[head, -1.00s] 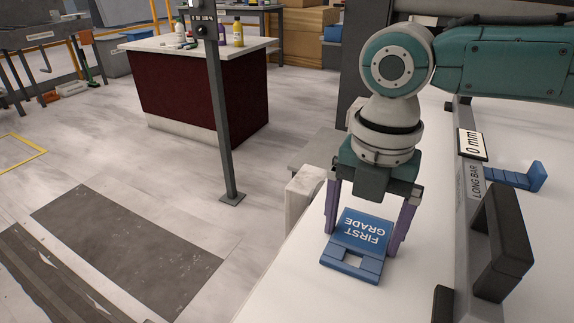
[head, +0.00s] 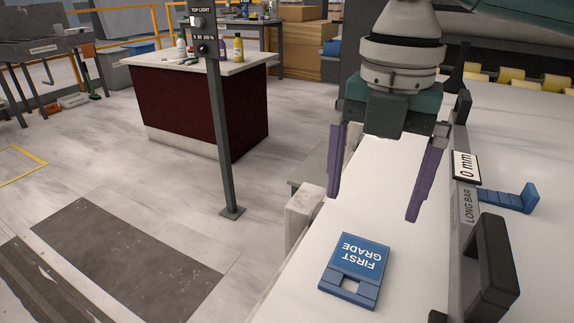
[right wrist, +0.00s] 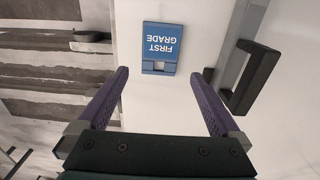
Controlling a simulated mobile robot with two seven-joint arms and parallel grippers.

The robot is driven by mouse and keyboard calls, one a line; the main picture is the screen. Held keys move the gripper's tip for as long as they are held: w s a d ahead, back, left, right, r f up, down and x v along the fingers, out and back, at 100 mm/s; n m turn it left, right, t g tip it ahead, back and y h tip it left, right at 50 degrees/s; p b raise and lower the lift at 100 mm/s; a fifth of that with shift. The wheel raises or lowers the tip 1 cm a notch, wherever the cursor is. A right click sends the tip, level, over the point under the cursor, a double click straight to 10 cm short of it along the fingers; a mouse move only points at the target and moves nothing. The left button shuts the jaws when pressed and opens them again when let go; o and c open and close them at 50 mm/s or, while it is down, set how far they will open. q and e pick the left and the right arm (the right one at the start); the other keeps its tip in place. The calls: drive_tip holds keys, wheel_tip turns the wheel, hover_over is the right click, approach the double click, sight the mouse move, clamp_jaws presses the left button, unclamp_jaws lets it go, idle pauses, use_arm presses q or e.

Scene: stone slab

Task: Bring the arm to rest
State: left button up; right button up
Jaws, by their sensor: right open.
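My right gripper (head: 379,205) is open and empty, its two purple fingers spread wide above the white slab (head: 385,180). The blue plate reading "FIRST GRADE" (head: 354,270) lies flat on the slab, below the gripper and nearer the front, apart from the fingers. In the right wrist view the blue plate (right wrist: 160,45) shows beyond the open fingers (right wrist: 162,95), with nothing between them. My left gripper is not in view.
A long bar (head: 462,220) with a black handle (head: 490,265) and a "0 mm" tag (head: 465,165) runs along the slab right of the plate. A blue stepped piece (head: 505,197) lies beyond it. A grey post (head: 222,140) stands on the floor at left.

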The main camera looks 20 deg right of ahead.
drive_tip(key=shift+r, duration=0.55)
drive_tip(key=s+a+r+m+t+y+p, duration=0.2)
drive_tip(key=s+a+r+m+y+p, duration=0.15)
drive_tip(key=s+a+m+p, duration=0.7)
drive_tip(key=s+d+r+m+t+h+p, duration=0.25)
drive_tip(key=s+d+r+m+p, duration=0.4)
drive_tip(key=m, duration=0.75)
wheel_tip(320, 180, up, 36)
drive_tip(key=p, duration=3.7)
drive_tip(key=shift+s+d+r+g+h+p, duration=0.2)
drive_tip(key=shift+s+d+g+h+p, duration=0.15)
drive_tip(key=shift+d+g+h, duration=0.1)
drive_tip(key=shift+n, duration=0.25)
